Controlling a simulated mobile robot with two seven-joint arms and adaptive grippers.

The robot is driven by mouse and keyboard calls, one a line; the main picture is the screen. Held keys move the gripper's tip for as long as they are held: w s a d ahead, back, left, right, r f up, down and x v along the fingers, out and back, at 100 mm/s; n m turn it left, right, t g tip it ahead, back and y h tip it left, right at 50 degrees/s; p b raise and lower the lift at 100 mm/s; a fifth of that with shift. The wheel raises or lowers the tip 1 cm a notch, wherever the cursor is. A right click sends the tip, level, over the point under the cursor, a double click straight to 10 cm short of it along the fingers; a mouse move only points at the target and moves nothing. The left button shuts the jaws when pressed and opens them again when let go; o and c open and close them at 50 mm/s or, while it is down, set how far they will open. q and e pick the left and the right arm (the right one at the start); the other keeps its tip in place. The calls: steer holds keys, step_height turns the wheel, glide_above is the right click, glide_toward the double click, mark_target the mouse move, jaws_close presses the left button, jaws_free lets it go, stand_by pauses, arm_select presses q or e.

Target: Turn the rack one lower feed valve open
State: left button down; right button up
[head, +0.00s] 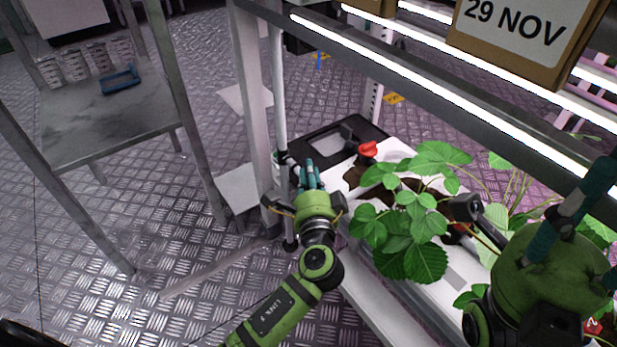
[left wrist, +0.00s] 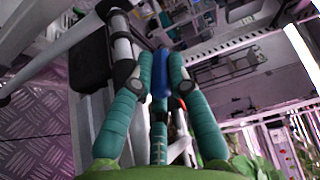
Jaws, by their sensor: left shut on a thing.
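The blue handle of the lower feed valve (left wrist: 160,73) shows in the left wrist view, beside a pale vertical feed pipe (left wrist: 122,50). My left gripper (left wrist: 160,80) has its teal fingers shut on this handle. In the head view my left gripper (head: 309,178) is low at the rack's corner, next to the pipe (head: 279,100), and the handle is hidden behind the fingers. My right gripper (head: 575,215) is at the right edge over the plants, partly cut off; its opening is unclear.
A red knob (head: 368,149) stands on the white planter tray near strawberry leaves (head: 410,220). A blue upper handle (head: 318,60) hangs below a black box. A lit shelf beam (head: 450,85) crosses above.

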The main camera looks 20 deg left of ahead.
arm_select(q)
steer(key=shift+n+g+y+b, duration=0.4)
steer(key=shift+n+y, duration=0.3)
steer(key=shift+y, duration=0.1)
steer(key=shift+r+y, duration=0.1)
steer(key=shift+y, duration=0.2)
steer(key=c, duration=1.5)
jaws_free()
steer(key=shift+w, duration=0.1)
steer(key=shift+s+d, duration=0.35)
steer(key=shift+s, duration=0.1)
steer(key=v, duration=0.6)
steer(key=shift+s, duration=0.2)
steer(key=shift+o, duration=0.4)
steer(key=shift+d, duration=0.1)
